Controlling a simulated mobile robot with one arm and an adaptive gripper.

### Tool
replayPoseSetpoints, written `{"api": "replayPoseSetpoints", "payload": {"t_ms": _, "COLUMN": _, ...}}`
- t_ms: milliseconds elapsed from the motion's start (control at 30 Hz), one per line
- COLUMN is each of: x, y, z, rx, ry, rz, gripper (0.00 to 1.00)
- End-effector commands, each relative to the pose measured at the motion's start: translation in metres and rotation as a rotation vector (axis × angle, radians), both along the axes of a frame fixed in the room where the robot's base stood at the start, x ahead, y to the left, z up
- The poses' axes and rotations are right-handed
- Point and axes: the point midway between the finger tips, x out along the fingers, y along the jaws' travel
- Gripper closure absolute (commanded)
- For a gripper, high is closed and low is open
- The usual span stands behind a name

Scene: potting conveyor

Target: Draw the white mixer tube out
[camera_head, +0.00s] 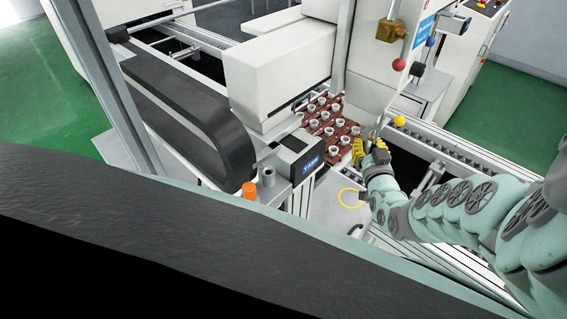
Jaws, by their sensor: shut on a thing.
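My gripper (368,147), with yellow fingers, is at the right edge of the red tray of white cups, below the white machine housing. It is shut on a thin, pale upright piece that looks like the white mixer tube (377,130). The piece is very small here. My fingers hide its lower part, and I cannot tell whether its top is still in a holder.
The red tray (335,155) holds several white cups just left of my gripper. A white machine head (280,70) overhangs them. A yellow ball knob (399,121) and a rail (450,150) are at the right. A yellow ring (350,198) marks the pale plate in front.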

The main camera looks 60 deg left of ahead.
Motion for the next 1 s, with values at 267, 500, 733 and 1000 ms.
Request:
{"api": "replayPoseSetpoints", "payload": {"t_ms": 267, "x": 0.0, "y": -0.002, "z": 0.0, "rx": -0.001, "ry": 0.001, "rz": 0.0, "gripper": 1.0}}
{"api": "replayPoseSetpoints", "payload": {"t_ms": 500, "x": 0.002, "y": -0.009, "z": -0.001, "rx": -0.003, "ry": 0.002, "rz": 0.002, "gripper": 1.0}}
{"api": "replayPoseSetpoints", "payload": {"t_ms": 733, "x": 0.005, "y": -0.017, "z": 0.0, "rx": -0.003, "ry": -0.001, "rz": 0.0, "gripper": 1.0}}
{"api": "replayPoseSetpoints", "payload": {"t_ms": 1000, "x": 0.007, "y": -0.026, "z": 0.0, "rx": -0.001, "ry": 0.0, "rz": -0.002, "gripper": 1.0}}
